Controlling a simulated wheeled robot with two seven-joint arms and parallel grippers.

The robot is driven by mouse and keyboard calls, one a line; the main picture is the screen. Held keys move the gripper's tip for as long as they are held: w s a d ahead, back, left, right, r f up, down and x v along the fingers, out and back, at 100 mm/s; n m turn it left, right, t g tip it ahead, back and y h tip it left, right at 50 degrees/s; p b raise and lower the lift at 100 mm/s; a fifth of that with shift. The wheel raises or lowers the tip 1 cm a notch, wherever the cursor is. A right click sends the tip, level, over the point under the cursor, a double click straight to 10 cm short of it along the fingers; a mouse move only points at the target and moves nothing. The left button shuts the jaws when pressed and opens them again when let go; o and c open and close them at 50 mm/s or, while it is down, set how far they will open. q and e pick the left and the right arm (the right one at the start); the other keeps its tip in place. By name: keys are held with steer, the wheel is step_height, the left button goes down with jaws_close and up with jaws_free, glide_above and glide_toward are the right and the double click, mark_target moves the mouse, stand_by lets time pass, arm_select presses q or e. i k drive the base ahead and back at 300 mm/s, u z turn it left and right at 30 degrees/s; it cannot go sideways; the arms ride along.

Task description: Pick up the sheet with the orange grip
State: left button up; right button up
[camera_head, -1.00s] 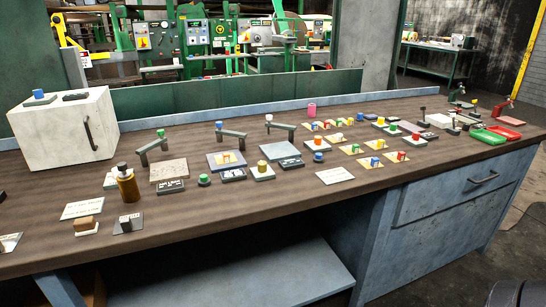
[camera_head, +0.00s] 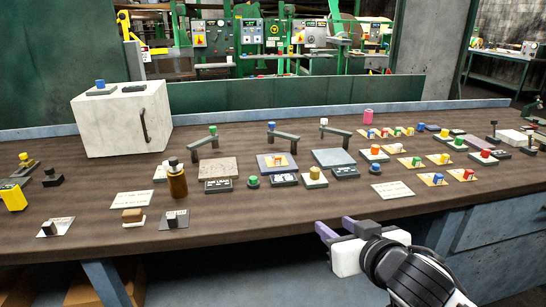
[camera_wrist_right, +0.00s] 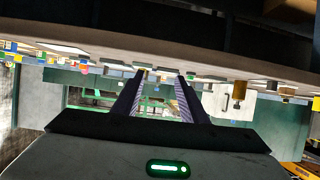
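Several small yellow sheets with coloured grips lie on the right half of the bench. My right gripper (camera_head: 327,229) is open and empty in front of the bench's front edge, below and nearer than the sheets. In the wrist view its two dark fingers (camera_wrist_right: 160,78) stand apart with nothing between them. My left gripper is not in view.
Metal arms with coloured knobs (camera_head: 284,137) stand behind the plates. A brown bottle (camera_head: 178,184) and a white box (camera_head: 122,120) stand to the left. A white card (camera_head: 393,190) lies near the front edge. Bare wood (camera_head: 265,215) lies left of it.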

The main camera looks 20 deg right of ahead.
mark_target(278, 160)
steer(key=i, duration=0.85)
